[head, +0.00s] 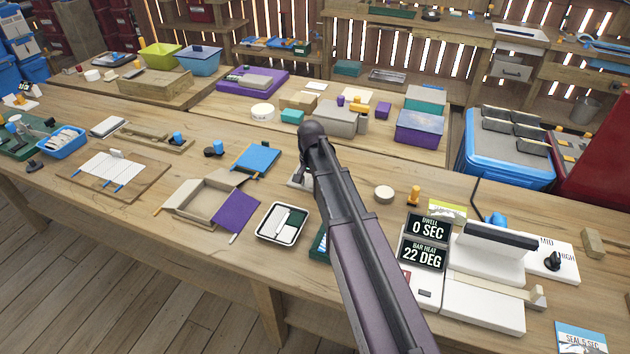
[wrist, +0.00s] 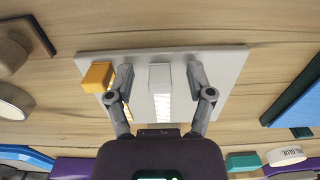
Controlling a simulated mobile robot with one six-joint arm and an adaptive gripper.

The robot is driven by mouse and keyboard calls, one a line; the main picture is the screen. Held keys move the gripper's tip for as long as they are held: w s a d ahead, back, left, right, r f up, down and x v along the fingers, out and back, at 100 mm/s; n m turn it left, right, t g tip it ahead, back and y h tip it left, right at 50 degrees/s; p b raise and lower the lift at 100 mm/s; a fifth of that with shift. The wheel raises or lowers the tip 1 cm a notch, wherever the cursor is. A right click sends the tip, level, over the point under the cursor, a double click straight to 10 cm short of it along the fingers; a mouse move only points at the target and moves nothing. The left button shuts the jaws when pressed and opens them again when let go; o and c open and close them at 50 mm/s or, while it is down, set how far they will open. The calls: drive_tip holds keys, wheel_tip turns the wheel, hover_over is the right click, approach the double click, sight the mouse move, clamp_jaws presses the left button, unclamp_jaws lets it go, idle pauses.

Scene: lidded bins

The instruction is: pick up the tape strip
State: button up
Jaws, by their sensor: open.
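In the wrist view, a pale grey plate (wrist: 227,62) lies on the wooden bench. On it, a small white block (wrist: 160,75) stands between my fingertips, and a finely lined pale strip (wrist: 163,107) runs from it towards my palm. This strip looks like the tape strip, though I cannot be sure. My gripper (wrist: 159,80) is open, with one finger on each side of the white block and a gap on both sides. In the head view, my arm hides the gripper and most of the plate, whose edge (head: 296,184) shows left of the arm.
An orange block (wrist: 97,76) is on the plate beside my left finger. In the head view, a white tray (head: 263,233) and an open cardboard box (head: 190,213) lie to the left. The heat sealer (head: 485,303) and a round white lid (head: 384,192) are to the right.

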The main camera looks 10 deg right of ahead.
drive_tip(key=c, duration=0.8)
drive_tip(key=shift+c, duration=0.2)
drive_tip(key=shift+r, duration=0.2)
wheel_tip(320, 180, up, 10)
drive_tip(key=p, duration=1)
drive_tip(key=shift+f, duration=0.2)
idle(0.3)
